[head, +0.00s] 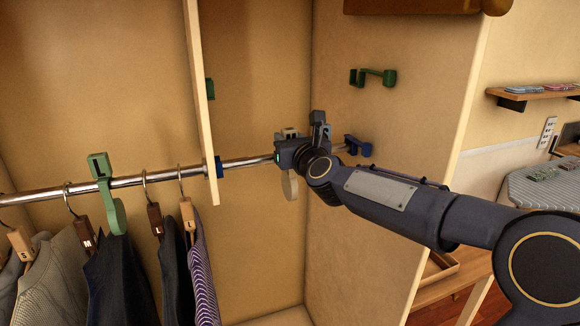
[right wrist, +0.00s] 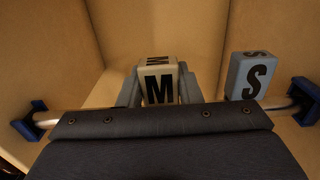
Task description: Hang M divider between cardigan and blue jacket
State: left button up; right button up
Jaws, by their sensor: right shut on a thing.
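The cream M divider (right wrist: 158,88) is between the fingers of my right gripper (right wrist: 158,98), which is shut on it. In the head view the gripper (head: 290,155) is at the short right rod section, and a rounded cream part of the divider (head: 290,186) shows below it. Whether the divider rests on the rod I cannot tell. On the long left rod hang a grey knit garment on an S hanger, seemingly the cardigan (head: 48,285), and to its right the dark blue jacket (head: 118,285) on an M hanger. Their hooks stand a little apart. My left gripper is out of view.
A vertical panel (head: 201,90) separates the rod sections. A green divider (head: 108,195) hangs right of the jacket's hook, then a dark garment (head: 174,270) and a striped one (head: 203,280). A blue-grey S divider (right wrist: 250,76) is beside the M divider. A green bracket (head: 374,77) is on the side wall.

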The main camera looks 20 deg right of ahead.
jog(key=shift+r, duration=0.1)
dwell(0.3)
jog(key=shift+r+p, duration=0.9)
jog(key=shift+r, duration=0.25)
